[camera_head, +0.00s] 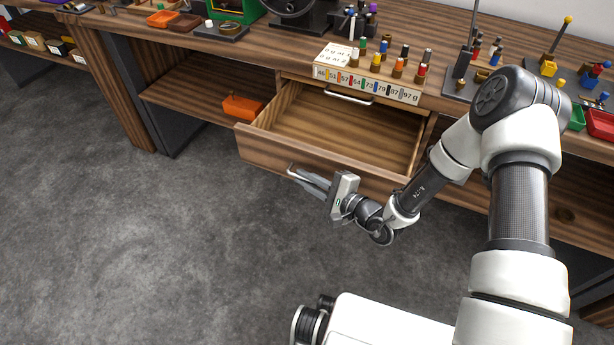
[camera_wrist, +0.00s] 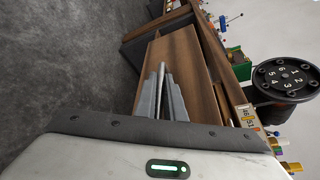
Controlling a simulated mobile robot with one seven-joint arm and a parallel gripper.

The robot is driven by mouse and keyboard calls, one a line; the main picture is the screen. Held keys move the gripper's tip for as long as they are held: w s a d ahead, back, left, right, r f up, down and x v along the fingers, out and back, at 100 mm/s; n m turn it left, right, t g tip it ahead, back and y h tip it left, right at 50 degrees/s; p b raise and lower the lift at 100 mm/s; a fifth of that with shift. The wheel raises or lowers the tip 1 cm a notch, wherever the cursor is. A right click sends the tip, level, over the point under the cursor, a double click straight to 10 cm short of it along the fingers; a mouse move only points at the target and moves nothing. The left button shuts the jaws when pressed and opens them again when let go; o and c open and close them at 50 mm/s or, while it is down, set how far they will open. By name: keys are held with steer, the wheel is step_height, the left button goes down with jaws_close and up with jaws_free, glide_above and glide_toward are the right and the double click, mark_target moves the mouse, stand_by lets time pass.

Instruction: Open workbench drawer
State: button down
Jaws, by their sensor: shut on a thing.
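The workbench drawer (camera_head: 258,143) is pulled far out of the wooden workbench (camera_head: 205,70) and its inside looks empty in the head view. A metal bar handle (camera_head: 292,171) is on its front. My gripper (camera_head: 300,176) is at this handle, with its fingers shut on it. Another drawer handle (camera_head: 348,97) shows above the open drawer, under the strip of numbered labels.
An orange bin (camera_head: 243,107) sits on the shelf left of the drawer. Colored pegs (camera_head: 376,62) and a numbered label strip (camera_head: 367,83) stand on the bench top. A red bin (camera_head: 600,124) is at the right. The grey floor (camera_head: 190,240) before the drawer is clear.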

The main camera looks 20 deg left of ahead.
steer(key=c, duration=2.1)
jaws_free()
steer(key=p+v, duration=0.2)
steer(key=v, duration=1.5)
steer(key=shift+s+d+r, duration=0.1)
steer(key=shift+s+d, duration=0.1)
